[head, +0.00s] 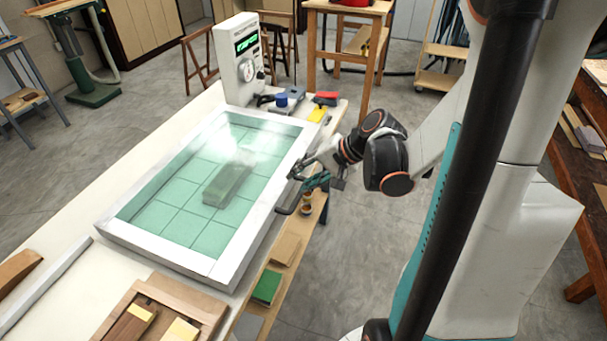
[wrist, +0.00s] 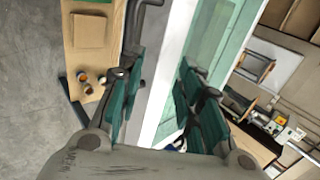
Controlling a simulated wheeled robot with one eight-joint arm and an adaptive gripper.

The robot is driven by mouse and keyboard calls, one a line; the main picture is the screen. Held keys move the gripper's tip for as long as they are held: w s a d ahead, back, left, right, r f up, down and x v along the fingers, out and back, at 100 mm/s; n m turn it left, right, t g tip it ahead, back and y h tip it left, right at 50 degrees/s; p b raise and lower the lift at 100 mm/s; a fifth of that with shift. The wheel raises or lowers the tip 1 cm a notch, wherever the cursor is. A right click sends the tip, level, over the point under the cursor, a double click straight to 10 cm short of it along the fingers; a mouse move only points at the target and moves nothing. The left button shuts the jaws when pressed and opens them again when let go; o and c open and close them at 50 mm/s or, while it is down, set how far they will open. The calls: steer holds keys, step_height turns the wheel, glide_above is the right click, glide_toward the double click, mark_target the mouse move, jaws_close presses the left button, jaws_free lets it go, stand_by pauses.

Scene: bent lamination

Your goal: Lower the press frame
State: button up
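The press frame (head: 213,272) is a white rectangle with a clear, reflective sheet, set over a green gridded bed on the bench. It looks about level; I cannot tell whether a gap remains beneath it. A block-shaped piece (head: 228,184) shows through the sheet. A dark bent handle (head: 286,210) sticks out from the frame's right side. My gripper (head: 312,180) is beside that side, close to the handle. In the wrist view my gripper (wrist: 160,92) has its teal fingers apart, with the white frame edge (wrist: 172,75) behind the gap. The handle (wrist: 136,22) passes behind the left finger; contact is unclear.
A control box (head: 240,62) with a green display stands at the frame's far end. A wooden tray (head: 170,310) is at the near end. A lower shelf (head: 290,245) with small blocks and a green box (head: 267,287) runs along the bench's right side.

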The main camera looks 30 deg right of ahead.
steer(key=v, duration=0.7)
steer(key=shift+r, duration=0.2)
steer(key=shift+d, duration=0.1)
stand_by(0.4)
